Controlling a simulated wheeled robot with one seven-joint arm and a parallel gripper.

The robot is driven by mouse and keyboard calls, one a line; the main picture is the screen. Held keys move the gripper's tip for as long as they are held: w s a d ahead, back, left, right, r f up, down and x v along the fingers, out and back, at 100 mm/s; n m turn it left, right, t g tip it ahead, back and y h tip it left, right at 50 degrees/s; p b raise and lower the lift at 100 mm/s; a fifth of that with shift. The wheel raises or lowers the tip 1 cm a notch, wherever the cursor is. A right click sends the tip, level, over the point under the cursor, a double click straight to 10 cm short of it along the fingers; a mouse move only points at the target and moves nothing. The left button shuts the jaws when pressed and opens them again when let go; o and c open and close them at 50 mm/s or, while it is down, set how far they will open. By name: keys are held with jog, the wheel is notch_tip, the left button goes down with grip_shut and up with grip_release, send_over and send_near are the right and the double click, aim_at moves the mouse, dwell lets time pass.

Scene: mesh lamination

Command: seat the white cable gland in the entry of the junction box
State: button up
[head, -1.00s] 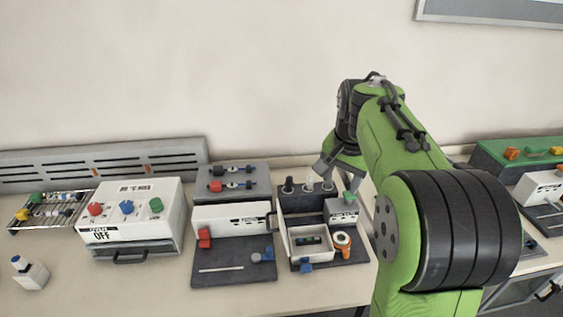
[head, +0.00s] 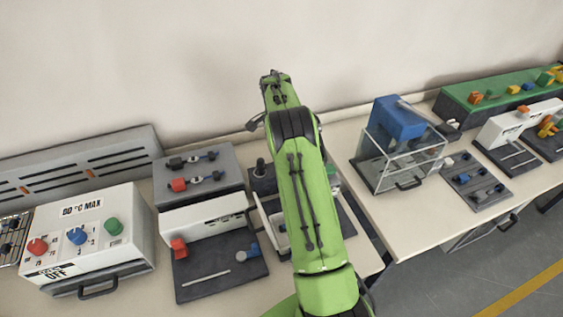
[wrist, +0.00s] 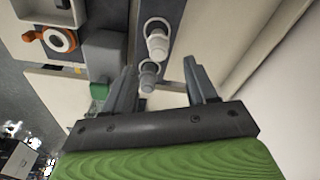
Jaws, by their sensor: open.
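The white cable gland (wrist: 157,42) stands upright in the wrist view, just beyond the fingertips. A grey gland (wrist: 148,73) stands nearer, in the gap between the fingers. My gripper (wrist: 159,66) is open, one finger on each side of this gap, and holds nothing. The open white junction box (wrist: 81,13) is at the upper left of the wrist view, left of the glands. Its entry cannot be made out. In the head view my arm hides most of the box (head: 268,212), the glands and my gripper.
An orange and white ring-shaped part (wrist: 62,40) and a grey block (wrist: 104,55) with a green part lie left of the fingers. A black upright part (head: 260,166) shows beside my arm. A clear case with a blue block (head: 398,118) stands to the right.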

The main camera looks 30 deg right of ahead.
jog(key=shift+w+d+f, duration=0.1)
jog(key=shift+f, duration=0.6)
jog(key=f, duration=0.5)
jog(key=shift+s+d, duration=0.15)
jog(key=shift+s, duration=0.05)
jog(key=shift+w+f, duration=0.1)
jog(key=shift+f, duration=0.1)
jog(key=shift+r, duration=0.1)
jog(key=shift+c, duration=1.4)
grip_shut()
